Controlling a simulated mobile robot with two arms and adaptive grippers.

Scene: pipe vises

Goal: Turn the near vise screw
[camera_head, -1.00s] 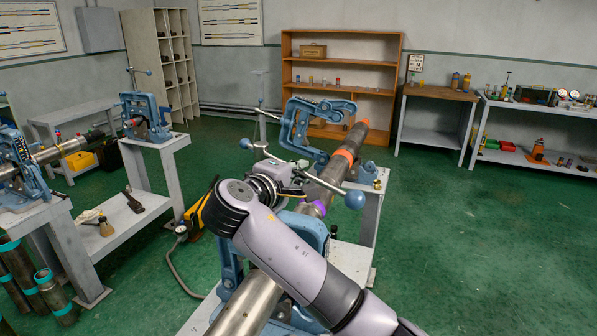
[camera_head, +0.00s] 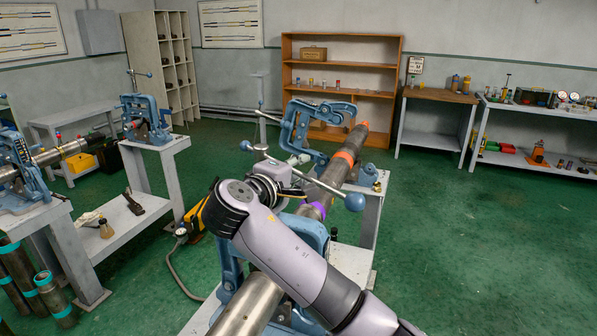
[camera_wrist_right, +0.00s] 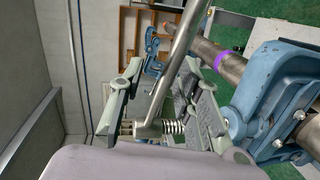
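The near vise (camera_head: 312,235) is blue and clamps a steel pipe (camera_head: 262,300) on the front bench. Its screw's handle bar slants above it, with a blue ball at each end; the right-hand ball (camera_head: 355,201) is nearest. My right gripper (camera_wrist_right: 160,80) is at this bar, above the vise. In the head view my wrist hides most of the fingers. In the right wrist view the fingers stand apart and the steel handle bar (camera_wrist_right: 180,50) runs between them; firm contact is not clear. My left gripper is in neither view.
A second blue vise (camera_head: 318,128) stands farther along the same pipe, near an orange band and a purple band (camera_head: 313,209). Another bench with blue vises (camera_head: 146,115) is at the left. Open green floor (camera_head: 470,250) lies to the right.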

